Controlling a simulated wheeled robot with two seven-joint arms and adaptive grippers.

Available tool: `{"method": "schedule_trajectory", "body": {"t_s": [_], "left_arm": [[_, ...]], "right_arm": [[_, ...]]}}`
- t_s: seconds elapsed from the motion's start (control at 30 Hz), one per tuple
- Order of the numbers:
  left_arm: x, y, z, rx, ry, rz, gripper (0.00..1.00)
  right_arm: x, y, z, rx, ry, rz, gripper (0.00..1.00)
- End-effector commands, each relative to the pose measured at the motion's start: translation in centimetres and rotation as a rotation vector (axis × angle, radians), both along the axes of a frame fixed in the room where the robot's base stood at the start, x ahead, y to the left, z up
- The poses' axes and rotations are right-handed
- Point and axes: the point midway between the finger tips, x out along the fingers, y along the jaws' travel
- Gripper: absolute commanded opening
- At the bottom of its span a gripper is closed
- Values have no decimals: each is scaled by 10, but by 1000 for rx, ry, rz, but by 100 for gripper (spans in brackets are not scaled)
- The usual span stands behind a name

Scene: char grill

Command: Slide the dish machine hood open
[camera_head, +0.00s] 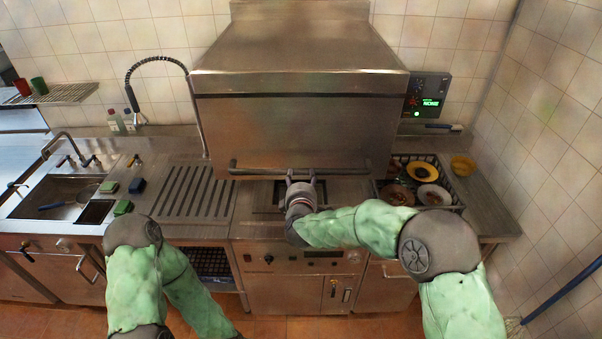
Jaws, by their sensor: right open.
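The dish machine hood (297,128) is a large steel box in the middle of the counter. Its lower edge hangs a little above the machine's bed. A long dark bar handle (345,171) runs across its lower front. My right gripper (300,174) is open, with its fingers pointing up at the handle near its middle. I cannot tell whether the fingers touch the bar. My left arm (150,270) hangs low at the left front, and its gripper is out of view.
A dark dish rack (452,188) with plates and bowls stands right of the hood. A yellow bowl (462,165) sits beyond it. A ribbed drainboard (192,193) and a sink (65,198) lie to the left. A lit control panel (427,95) is on the wall at right.

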Motion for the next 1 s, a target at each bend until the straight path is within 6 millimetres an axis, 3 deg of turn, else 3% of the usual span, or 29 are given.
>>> {"method": "schedule_trajectory", "body": {"t_s": [0.2,0.4,1.0], "left_arm": [[0,0,0,0,0,0,0],[0,0,0,0,0,0,0],[0,0,-1,0,0,0,0]], "right_arm": [[-38,0,8,0,0,2,59],[-56,0,11,1,0,0,59],[-60,-1,9,4,3,-1,59]]}}
